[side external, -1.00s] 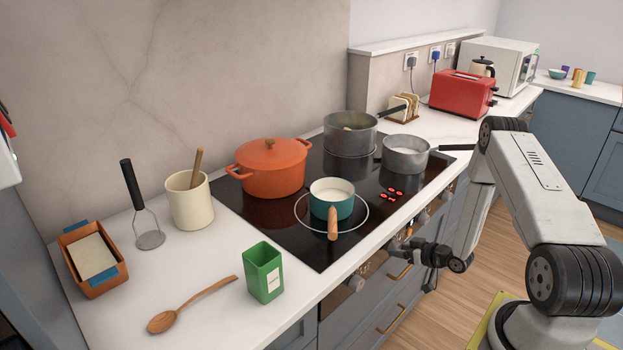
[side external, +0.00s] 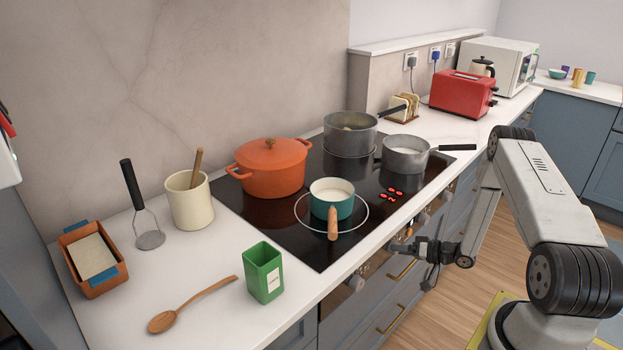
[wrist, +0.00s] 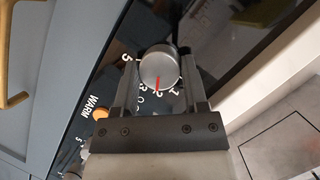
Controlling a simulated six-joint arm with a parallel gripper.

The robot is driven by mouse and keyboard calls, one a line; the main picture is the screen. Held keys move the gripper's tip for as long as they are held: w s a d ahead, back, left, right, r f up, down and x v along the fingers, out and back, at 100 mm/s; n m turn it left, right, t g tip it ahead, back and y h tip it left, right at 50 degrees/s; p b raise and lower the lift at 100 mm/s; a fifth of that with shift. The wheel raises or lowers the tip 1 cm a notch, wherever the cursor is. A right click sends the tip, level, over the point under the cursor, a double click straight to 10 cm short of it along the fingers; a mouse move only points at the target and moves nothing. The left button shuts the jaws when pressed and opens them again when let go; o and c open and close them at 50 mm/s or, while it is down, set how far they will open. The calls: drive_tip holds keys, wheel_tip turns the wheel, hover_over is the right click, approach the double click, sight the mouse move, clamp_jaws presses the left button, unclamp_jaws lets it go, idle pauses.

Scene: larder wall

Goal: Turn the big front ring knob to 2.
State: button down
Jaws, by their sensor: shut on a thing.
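The silver round knob (wrist: 160,67) sits on the dark control panel in the wrist view. Its red pointer line points down the picture, at or very near the printed 2; the figures around it are partly hidden. My gripper (wrist: 158,72) has one finger on each side of the knob and is shut on it. In the side view my gripper (side external: 404,247) is at the front panel below the counter edge, and the knob it holds cannot be made out there. A teal saucepan (side external: 322,206) stands inside a white ring marked on the black hob (side external: 283,225).
Brass drawer handles (side external: 402,269) lie below the panel. An orange pot (side external: 270,170) stands further back.

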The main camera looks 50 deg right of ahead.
idle(0.4)
drive_tip(key=shift+c, duration=0.6)
unclamp_jaws()
drive_tip(key=shift+s, duration=0.1)
wheel_tip(320, 180, up, 8)
drive_tip(key=s, duration=0.2)
drive_tip(key=shift+s+d, duration=0.3)
drive_tip(key=shift+d, duration=0.05)
drive_tip(key=shift+a, duration=0.1)
